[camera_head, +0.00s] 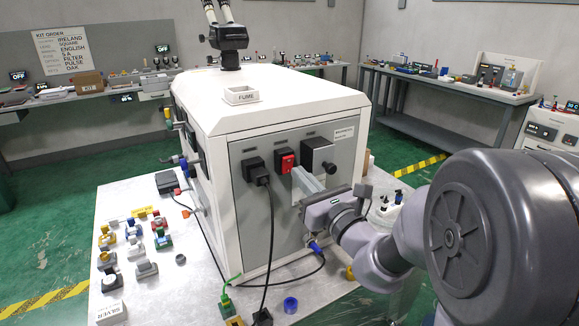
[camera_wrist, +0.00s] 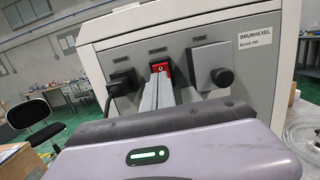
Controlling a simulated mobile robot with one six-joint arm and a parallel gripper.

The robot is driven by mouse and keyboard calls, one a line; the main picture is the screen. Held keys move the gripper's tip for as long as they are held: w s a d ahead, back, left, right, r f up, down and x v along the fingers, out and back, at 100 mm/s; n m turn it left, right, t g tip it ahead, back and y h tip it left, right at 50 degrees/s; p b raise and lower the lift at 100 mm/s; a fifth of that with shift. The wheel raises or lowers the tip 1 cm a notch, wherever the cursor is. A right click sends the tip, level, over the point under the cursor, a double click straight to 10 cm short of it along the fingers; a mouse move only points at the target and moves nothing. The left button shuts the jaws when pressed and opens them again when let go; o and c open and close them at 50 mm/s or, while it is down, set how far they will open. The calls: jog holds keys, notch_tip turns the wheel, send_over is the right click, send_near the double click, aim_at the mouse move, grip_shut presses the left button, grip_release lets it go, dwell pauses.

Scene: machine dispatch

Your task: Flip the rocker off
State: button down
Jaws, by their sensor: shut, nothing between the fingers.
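I cannot tell whether the tips touch the rocker.
A black plug (camera_head: 257,172) with a hanging cable is left of the rocker. The knob block (camera_head: 319,155) is close on the right, its knob near my fingers. Several small parts lie on the white bench (camera_head: 160,290) at left.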

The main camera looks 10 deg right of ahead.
aim_at(288, 165)
jog(key=shift+x, duration=1.5)
